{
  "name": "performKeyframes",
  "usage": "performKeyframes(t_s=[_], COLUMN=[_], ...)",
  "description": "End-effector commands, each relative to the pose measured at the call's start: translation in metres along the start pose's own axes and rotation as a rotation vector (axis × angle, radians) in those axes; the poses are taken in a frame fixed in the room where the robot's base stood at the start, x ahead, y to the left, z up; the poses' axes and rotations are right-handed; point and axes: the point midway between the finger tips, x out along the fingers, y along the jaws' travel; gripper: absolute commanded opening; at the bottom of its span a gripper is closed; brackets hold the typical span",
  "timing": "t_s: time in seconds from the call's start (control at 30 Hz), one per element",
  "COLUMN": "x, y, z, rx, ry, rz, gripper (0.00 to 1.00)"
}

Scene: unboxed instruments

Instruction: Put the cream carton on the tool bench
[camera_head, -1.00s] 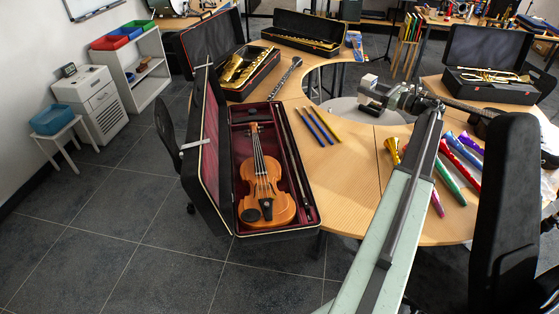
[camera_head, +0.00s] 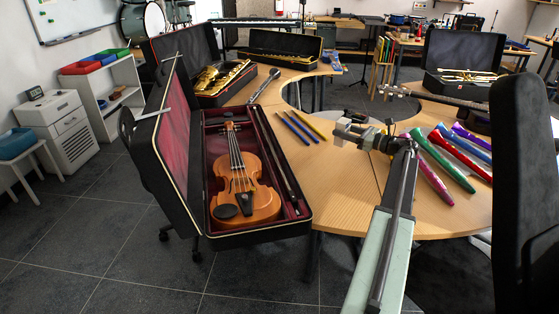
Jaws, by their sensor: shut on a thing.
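My gripper (camera_head: 346,128) is at the end of my raised arm, right of the middle of the view, in front of the round wooden table's inner opening. It is shut on a small pale block, the cream carton (camera_head: 356,117), of which only a little shows among the jaws. A wooden bench (camera_head: 392,37) with small coloured items stands far off at the back, beyond the round table. It looks like the tool bench, but its details are too small to be sure.
The round table (camera_head: 345,205) holds an open violin case (camera_head: 245,235), coloured pencils, coloured tubes (camera_head: 436,178) and other instrument cases. A black chair (camera_head: 522,190) stands close at the right. A white shelf (camera_head: 110,100) and drawer unit stand left. Dark floor (camera_head: 95,225) is free at front left.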

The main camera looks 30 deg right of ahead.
Motion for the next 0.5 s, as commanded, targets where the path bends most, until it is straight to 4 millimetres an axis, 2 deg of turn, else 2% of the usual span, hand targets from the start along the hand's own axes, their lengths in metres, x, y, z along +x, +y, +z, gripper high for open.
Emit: performKeyframes(t_s=[0.3,0.4,0.5], x=[-0.027,-0.035,-0.039], y=[0.096,0.120,0.135], z=[-0.010,-0.012,-0.013], rx=[0.000,0.000,0.000], ry=[0.000,0.000,0.000], rz=[0.000,0.000,0.000], gripper=[0.01,0.01,0.01])
